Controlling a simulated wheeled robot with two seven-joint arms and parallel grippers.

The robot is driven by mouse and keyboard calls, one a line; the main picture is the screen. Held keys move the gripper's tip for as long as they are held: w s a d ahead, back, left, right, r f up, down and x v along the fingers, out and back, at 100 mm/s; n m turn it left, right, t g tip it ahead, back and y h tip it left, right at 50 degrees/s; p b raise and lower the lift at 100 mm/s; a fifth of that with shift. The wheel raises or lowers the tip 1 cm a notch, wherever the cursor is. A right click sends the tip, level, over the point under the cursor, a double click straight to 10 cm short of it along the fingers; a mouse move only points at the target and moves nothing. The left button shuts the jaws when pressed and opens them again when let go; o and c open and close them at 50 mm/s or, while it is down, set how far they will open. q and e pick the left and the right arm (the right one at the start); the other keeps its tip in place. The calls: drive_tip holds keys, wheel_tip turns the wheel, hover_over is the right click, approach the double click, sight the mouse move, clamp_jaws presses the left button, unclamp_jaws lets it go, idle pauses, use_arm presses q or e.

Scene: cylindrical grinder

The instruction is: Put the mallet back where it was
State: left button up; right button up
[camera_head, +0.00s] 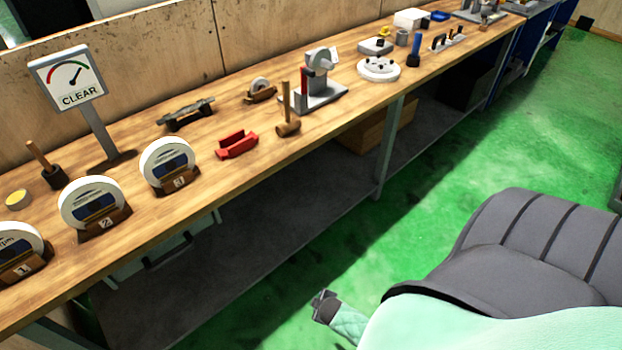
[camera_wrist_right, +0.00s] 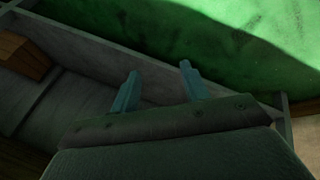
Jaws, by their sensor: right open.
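A wooden mallet (camera_head: 289,128) stands on the bench in the head view, its brown head down on the top and its handle pointing up. It is near the front edge, between a red holder and a grey stand. A second hammer-like tool (camera_head: 53,176) with a wooden handle and a black head stands at the far left. My right gripper (camera_wrist_right: 158,88) shows in the right wrist view with its two fingers apart and nothing between them. It is away from the mallet, and the floor and lower shelf are behind it. My left gripper is not in view.
The wooden bench (camera_head: 222,192) runs diagonally, with a grey lower shelf (camera_head: 215,262). Three numbered round wheels on stands, a CLEAR gauge (camera_head: 75,78), a red holder (camera_head: 237,146) and a grey stand (camera_head: 322,92) occupy the top. The green floor (camera_head: 500,145) is open at right.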

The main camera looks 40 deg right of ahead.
drive_tip(key=s+a+f+m+g+y, duration=0.1)
drive_tip(key=s+a+f+m+g, duration=0.1)
drive_tip(key=s+a, duration=0.5)
drive_tip(key=s+a+f+m+g+y, duration=0.1)
drive_tip(key=s+a+f+m+g, duration=0.1)
drive_tip(key=s+a+f, duration=0.2)
drive_tip(key=s+a, duration=0.2)
drive_tip(key=a, duration=0.1)
drive_tip(key=shift+s+a+m+g, duration=0.3)
drive_tip(key=shift+s+a, duration=0.05)
drive_tip(key=shift+a, duration=0.05)
